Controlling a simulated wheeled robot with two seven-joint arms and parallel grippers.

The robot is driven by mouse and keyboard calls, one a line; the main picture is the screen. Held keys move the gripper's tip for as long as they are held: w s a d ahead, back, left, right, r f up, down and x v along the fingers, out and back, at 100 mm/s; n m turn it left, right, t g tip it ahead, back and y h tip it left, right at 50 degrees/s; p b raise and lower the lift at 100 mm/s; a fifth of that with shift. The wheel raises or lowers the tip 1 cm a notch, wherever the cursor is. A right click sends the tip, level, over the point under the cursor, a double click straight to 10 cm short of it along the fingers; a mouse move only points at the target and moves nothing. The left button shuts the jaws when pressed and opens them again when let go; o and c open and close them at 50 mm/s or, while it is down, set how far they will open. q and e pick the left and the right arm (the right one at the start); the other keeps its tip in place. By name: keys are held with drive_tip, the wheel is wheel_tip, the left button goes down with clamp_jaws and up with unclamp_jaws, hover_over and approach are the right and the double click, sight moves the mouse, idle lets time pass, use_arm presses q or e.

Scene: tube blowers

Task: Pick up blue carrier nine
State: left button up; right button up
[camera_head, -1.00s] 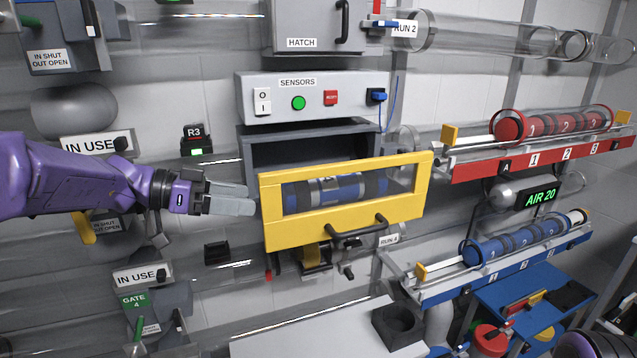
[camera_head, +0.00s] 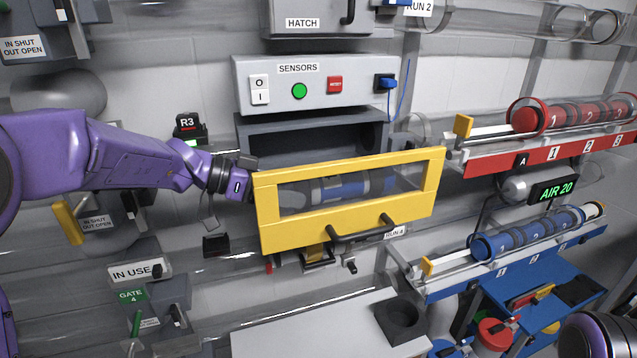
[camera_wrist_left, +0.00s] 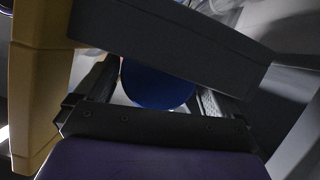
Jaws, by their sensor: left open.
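A blue carrier with dark and grey bands (camera_head: 345,188) lies level behind the clear window of the yellow-framed door (camera_head: 345,229). No number on it is readable. My left gripper (camera_head: 238,185) is at the door's left end, its fingers hidden behind the yellow frame. In the left wrist view its jaws (camera_wrist_left: 155,85) are open, with a round blue end face between them, partly covered by a dark bar. I cannot tell if the fingers touch it. My right gripper is not in view.
The dark open bay (camera_head: 320,141) is above and behind the door, under the sensors box (camera_head: 315,85). A door handle (camera_head: 362,233) sticks out in front. Racks with blue carriers (camera_head: 535,232) and red carriers (camera_head: 575,115) stand at right. A grey shelf (camera_head: 320,325) lies below.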

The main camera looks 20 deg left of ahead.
use_arm(q)
drive_tip(key=shift+w+d+f, duration=0.15)
drive_tip(key=shift+w+d, duration=0.1)
drive_tip(key=shift+d, duration=0.25)
drive_tip(key=c, duration=0.9)
